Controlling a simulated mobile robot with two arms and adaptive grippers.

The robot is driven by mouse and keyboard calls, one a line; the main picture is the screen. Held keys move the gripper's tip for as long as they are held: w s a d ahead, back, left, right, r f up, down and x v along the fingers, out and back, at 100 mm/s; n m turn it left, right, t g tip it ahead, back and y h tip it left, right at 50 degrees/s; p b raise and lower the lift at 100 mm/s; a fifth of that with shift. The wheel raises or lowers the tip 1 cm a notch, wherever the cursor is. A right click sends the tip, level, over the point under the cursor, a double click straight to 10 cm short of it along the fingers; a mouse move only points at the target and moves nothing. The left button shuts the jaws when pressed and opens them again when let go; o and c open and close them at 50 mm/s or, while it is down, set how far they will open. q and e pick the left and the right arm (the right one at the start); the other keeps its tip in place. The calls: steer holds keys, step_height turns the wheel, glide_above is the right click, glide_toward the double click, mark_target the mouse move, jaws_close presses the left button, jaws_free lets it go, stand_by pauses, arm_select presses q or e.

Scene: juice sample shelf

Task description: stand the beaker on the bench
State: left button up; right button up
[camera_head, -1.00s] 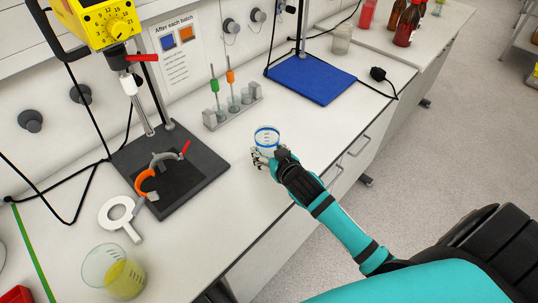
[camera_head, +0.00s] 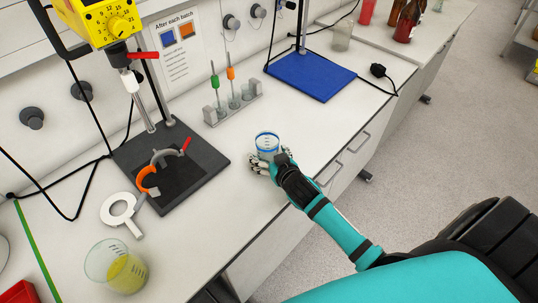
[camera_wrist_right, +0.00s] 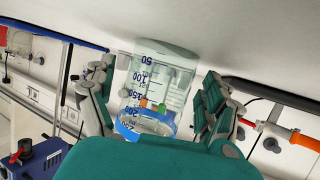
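The beaker (camera_head: 267,143) is clear glass with a blue rim and a printed scale. It is upright at the front part of the white bench (camera_head: 222,185). My right gripper (camera_head: 268,158) reaches it from the front right, its fingers shut around the wall. In the right wrist view, turned upside down, the beaker (camera_wrist_right: 158,90) sits between the finger pads, its base close to the pale bench surface. I cannot tell whether the base touches the bench. My left gripper is not in view.
A tube rack (camera_head: 232,107) stands behind the beaker, and a blue-plated stand (camera_head: 310,77) is at back right. A dark stand base (camera_head: 205,168) with an orange clamp is left. A beaker of yellow liquid (camera_head: 125,272) stands at front left. Bench around the held beaker is clear.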

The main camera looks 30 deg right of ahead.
steer(key=shift+r, duration=0.25)
steer(key=shift+s, duration=0.35)
steer(key=b+v, duration=0.1)
steer(key=v, duration=1)
steer(key=shift+s+d, duration=0.1)
steer(key=shift+s, duration=0.05)
